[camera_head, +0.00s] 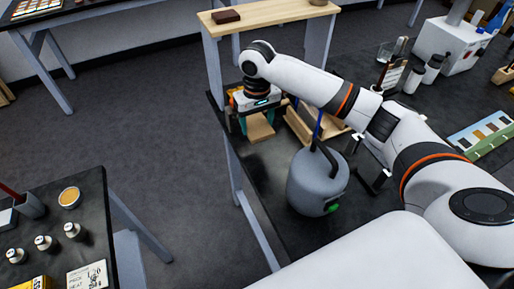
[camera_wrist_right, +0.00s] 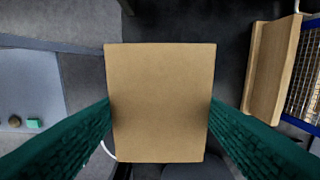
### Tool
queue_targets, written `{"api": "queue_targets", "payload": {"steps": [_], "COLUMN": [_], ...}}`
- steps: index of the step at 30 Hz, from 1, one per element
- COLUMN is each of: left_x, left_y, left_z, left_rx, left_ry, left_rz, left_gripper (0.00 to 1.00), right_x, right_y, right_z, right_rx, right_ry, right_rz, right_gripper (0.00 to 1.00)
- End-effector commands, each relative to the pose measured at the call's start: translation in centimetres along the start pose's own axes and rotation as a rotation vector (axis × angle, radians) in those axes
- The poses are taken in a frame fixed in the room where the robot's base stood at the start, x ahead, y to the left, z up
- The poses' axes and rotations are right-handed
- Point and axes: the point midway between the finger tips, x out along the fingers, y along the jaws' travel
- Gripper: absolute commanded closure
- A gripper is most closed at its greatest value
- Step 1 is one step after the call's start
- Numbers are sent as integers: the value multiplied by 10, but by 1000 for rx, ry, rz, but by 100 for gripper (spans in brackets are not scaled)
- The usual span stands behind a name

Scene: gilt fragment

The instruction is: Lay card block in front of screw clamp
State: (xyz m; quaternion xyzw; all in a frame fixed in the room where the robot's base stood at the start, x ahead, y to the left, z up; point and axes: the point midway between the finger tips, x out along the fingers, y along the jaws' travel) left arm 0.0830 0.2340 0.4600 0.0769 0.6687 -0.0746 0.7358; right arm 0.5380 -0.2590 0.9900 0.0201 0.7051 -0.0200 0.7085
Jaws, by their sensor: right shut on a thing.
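The card block (camera_wrist_right: 160,100), a plain tan slab, fills the middle of the right wrist view. The teal fingers of my right gripper (camera_wrist_right: 160,118) press on its left and right sides. In the head view my right gripper (camera_head: 264,118) points down near the far left edge of the dark table, and the card block (camera_head: 260,128) shows below it. Whether the block touches the table is not clear. A dark and silver metal piece (camera_head: 374,180) to the right of the grey canister may be the screw clamp, but I cannot tell for sure. My left gripper is not in view.
A grey canister (camera_head: 316,182) with a blue-and-dark spout stands nearer than the gripper. A wooden rack (camera_head: 302,126) is close right of the gripper. A pale wooden shelf (camera_head: 265,17) rises behind it. A side table (camera_head: 100,215) holds jars at lower left.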

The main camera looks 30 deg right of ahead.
Motion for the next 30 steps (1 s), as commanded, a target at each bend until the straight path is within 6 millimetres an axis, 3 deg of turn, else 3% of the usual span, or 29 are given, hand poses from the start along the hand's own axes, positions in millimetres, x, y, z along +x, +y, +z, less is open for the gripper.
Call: {"api": "queue_targets", "payload": {"steps": [4,18,30], "left_x": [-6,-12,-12], "left_y": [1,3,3], "left_z": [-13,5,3], "left_rx": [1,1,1], "left_ry": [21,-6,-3], "left_rz": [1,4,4], "left_gripper": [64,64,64], "right_x": [28,88,95], "right_y": [-1,0,0], "right_z": [-1,-1,-1], "right_rx": [1,-1,0], "right_ry": [5,3,1], "right_rz": [-2,-2,-2], "right_gripper": [60,60,60]}}
